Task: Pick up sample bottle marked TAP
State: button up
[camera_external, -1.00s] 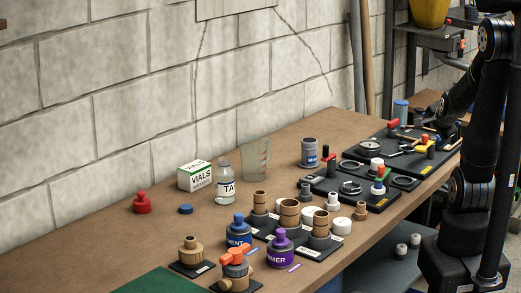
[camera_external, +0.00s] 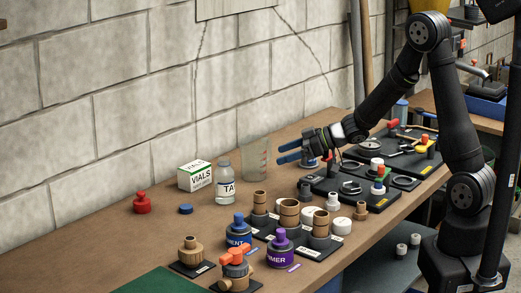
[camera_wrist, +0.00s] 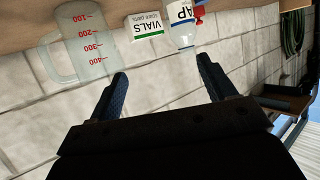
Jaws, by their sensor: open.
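The sample bottle marked TAP (camera_external: 225,184) is a clear bottle with a white label and pale cap, standing upright on the bench near the wall. The external view reads only "TA" on it. In the wrist view the bottle (camera_wrist: 183,28) shows upside down near the top edge, with "AP" legible. My gripper (camera_external: 280,153) is right of the bottle and above the bench, pointing left. Its blue fingers are apart and empty. In the wrist view the open gripper (camera_wrist: 162,78) has the bottle beyond its fingertips.
A clear measuring jug (camera_external: 255,160) stands between the bottle and my gripper. A VIALS box (camera_external: 195,176) is just behind-left of the bottle. A blue cap (camera_external: 186,209) and red bottle (camera_external: 142,203) lie to the left. Wooden fittings (camera_external: 290,213) and a purple bottle (camera_external: 280,250) crowd the front.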

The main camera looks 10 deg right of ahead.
aim_at(232, 170)
jog(key=shift+n+g, duration=0.8)
jog(key=x, duration=0.4)
jog(key=s+x, duration=0.1)
jog(key=x, duration=0.3)
jog(key=s+x, duration=0.1)
jog(key=x, duration=0.4)
jog(key=shift+s, duration=0.25)
jog(key=shift+x, duration=3.35)
jog(key=c, duration=1.2)
jog(key=shift+o, duration=0.2)
jog(key=shift+r, duration=0.25)
jog(key=shift+r, duration=1.2)
jog(key=w+d+r, duration=0.5)
jog(key=d+r, duration=0.3)
jog(key=d, duration=0.2)
jog(key=shift+w, duration=0.25)
